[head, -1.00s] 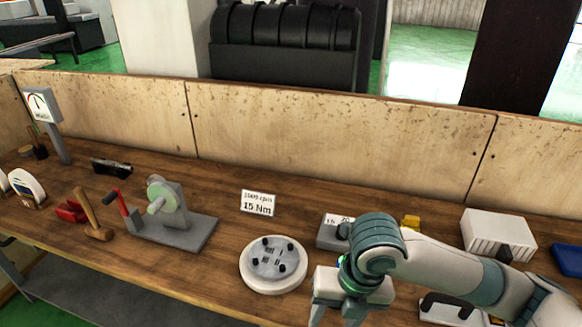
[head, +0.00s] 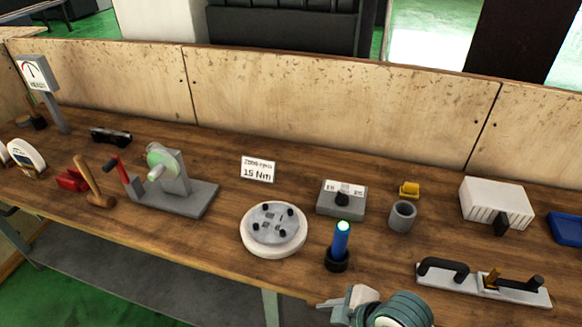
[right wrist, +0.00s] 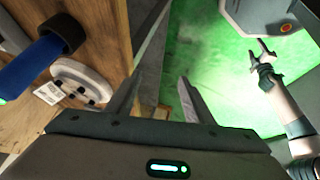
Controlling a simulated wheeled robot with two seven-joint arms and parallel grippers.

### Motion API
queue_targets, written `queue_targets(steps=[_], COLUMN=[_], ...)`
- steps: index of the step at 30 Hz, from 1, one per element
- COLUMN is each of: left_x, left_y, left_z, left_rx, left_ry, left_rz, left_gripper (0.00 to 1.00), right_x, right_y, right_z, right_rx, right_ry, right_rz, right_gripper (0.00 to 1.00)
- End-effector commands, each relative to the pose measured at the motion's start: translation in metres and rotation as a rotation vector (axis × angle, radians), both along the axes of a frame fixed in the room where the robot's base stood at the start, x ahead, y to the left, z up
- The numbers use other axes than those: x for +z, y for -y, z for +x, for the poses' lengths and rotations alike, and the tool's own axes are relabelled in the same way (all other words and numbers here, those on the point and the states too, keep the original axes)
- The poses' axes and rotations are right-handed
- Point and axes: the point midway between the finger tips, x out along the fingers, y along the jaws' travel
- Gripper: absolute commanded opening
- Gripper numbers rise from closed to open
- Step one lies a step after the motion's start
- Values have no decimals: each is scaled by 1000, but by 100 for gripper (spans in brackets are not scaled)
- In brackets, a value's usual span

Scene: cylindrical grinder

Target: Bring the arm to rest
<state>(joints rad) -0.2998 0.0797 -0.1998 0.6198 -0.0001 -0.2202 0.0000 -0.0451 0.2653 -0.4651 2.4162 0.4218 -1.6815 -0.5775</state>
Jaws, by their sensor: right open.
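My right gripper (right wrist: 160,98) is open and empty in the right wrist view, its two fingers apart over the green floor beside the bench. In the head view my right arm shows at the bottom edge, its gripper (head: 345,303) in front of the bench edge and partly cut off. The blue handle with a lit green top (head: 341,240) stands upright in a black collar on the bench, apart from the gripper. It also shows at the left of the right wrist view (right wrist: 28,70). My left gripper (right wrist: 262,52) hangs small at the upper right there, its fingers spread.
On the bench (head: 215,235) are a round chuck plate (head: 273,229), a grey box with a knob (head: 342,198), a grey cup (head: 402,216), a plate with black handles (head: 483,284) and a grey wheel stand (head: 170,185). Open floor lies in front.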

Motion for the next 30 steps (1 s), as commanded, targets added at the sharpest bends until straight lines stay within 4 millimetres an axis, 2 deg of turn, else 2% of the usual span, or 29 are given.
queue_targets(steps=[3,9,16,25,30], left_x=[0,0,0,0,-5], left_y=[0,0,0,0,0], left_z=[0,0,0,0,-1], left_rx=[0,0,0,0,0], left_ry=[0,0,0,0,-1], left_rz=[0,0,0,0,0], left_gripper=[52,52,52,52,52], right_x=[-23,-55,-76,-93,-130], right_y=[25,75,118,160,157], right_z=[-19,-53,-88,-129,-117], right_rx=[-237,-603,-868,-1111,-1098], right_ry=[-86,-194,-254,-296,-304], right_rz=[25,31,8,-34,-39], right_gripper=[47,47,47,47,47])
